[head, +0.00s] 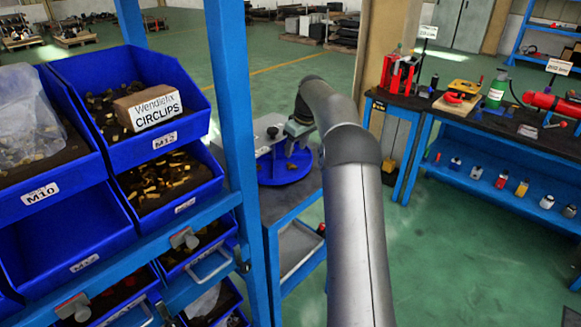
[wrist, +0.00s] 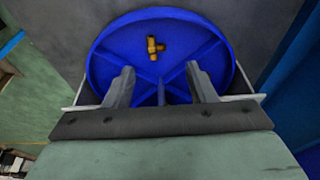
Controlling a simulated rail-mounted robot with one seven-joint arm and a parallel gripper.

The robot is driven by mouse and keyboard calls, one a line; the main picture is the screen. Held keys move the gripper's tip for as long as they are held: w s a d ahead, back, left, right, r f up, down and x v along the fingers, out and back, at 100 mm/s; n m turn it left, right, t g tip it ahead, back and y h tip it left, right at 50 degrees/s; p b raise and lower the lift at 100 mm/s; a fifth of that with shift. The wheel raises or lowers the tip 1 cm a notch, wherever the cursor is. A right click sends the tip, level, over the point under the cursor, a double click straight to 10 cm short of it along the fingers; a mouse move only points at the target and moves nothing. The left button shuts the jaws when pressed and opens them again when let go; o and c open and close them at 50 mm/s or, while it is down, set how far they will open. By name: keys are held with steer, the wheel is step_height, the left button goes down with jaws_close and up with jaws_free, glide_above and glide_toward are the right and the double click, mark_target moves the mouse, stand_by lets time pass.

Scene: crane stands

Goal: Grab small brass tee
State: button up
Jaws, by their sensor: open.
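The small brass tee (wrist: 156,48) lies in the blue round tray (wrist: 110,62), in the upper middle of the wrist view. My gripper (wrist: 160,78) is open, with its two grey fingers over the near part of the tray and the tee ahead of them, between their lines. Nothing is between the fingers except the tray's ribs below. In the head view the blue tray (head: 290,170) sits on a dark-topped bench, partly hidden by my gripper and arm. The tee cannot be made out in the head view.
A blue rack with bins of brass fittings (head: 165,180) and a Circlips box (head: 150,105) stands left of the bench (head: 270,210). A blue upright (head: 232,120) rises close beside it. A tool bench (head: 470,110) stands at right, with open green floor between.

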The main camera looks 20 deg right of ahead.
mark_target(291, 165)
steer(key=shift+w+p+x, duration=0.2)
steer(key=shift+p+x, duration=0.5)
steer(key=shift+x, duration=3.1)
steer(key=shift+d+r, duration=0.1)
steer(key=shift+d, duration=0.1)
steer(key=c, duration=1.1)
